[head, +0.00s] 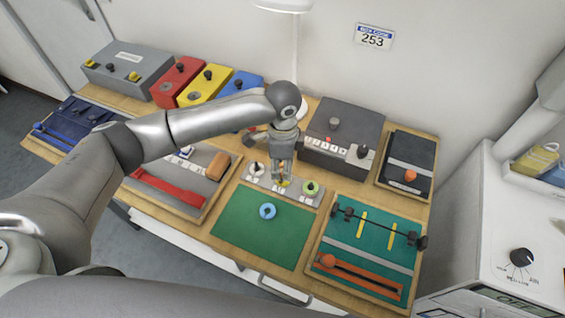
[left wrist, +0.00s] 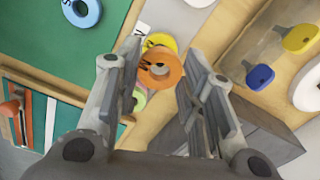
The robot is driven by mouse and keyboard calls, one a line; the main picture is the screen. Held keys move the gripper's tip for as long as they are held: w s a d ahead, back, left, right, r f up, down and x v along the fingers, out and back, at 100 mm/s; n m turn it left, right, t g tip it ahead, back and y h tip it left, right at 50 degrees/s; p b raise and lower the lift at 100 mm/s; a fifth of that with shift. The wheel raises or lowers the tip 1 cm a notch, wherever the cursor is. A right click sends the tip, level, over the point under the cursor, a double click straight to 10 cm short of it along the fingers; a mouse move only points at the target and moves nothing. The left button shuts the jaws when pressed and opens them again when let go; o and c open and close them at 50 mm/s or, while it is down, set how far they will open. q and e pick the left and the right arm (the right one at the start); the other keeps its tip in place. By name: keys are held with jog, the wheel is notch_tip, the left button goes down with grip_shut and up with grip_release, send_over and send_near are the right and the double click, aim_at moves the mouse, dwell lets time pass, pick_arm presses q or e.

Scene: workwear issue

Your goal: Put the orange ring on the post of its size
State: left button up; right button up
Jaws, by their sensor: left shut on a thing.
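My left gripper (head: 279,174) points down over the grey post board (head: 250,179) at the back of the green mat. It is shut on the orange ring (left wrist: 160,70), which shows between the fingers in the left wrist view. A yellow piece (left wrist: 158,41) lies just beyond the ring there. A blue ring (head: 267,211) lies on the green mat (head: 250,238). The fingers hide the middle of the board. I cannot tell whether the orange ring is around a post.
A grey box with switches (head: 345,130) stands behind the board at the right. A teal tray (head: 365,235) with a bar and orange tool is at the right. A grey tray with a red tool (head: 165,190) is at the left. Most of the green mat is clear.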

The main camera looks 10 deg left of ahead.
pick_arm(q)
jog(key=shift+f, duration=0.7)
dwell(0.6)
jog(key=o, duration=0.7)
jog(key=shift+o, duration=0.2)
jog(key=o, duration=0.4)
jog(key=shift+r+p, duration=3.55)
jog(key=shift+p, duration=0.45)
